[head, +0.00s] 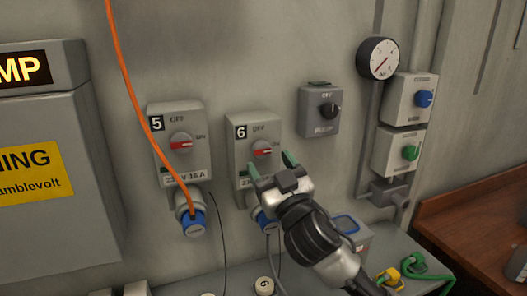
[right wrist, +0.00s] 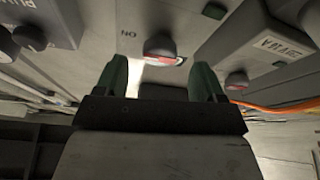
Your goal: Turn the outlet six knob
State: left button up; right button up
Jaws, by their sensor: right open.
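Outlet six (head: 240,128) is a grey wall box marked "6" with OFF and ON labels. Its knob (head: 262,151) is round and grey with a red bar, and the bar lies roughly level, towards the ON label. My right gripper (head: 271,166) is open in front of the box, its green-tipped fingers on either side just below the knob. In the right wrist view the knob (right wrist: 160,49) shows beyond and between the two fingers (right wrist: 156,80), apparently with nothing gripped. The lower part of the box is partly hidden by the gripper. My left gripper is not in view.
Outlet five (head: 168,125) stands to the left with an orange cable (head: 125,70) hanging across it into a blue plug (head: 193,222). A dark-knobbed box (head: 313,122), a gauge (head: 378,58) and boxes with blue (head: 424,98) and green (head: 410,153) knobs are to the right.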

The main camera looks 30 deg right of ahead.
aim_at(263, 152)
jog(key=shift+p+x, duration=0.35)
jog(key=shift+x, duration=0.85)
jog(key=shift+w+r, duration=0.2)
jog(key=shift+w, duration=0.25)
jog(key=c, duration=0.9)
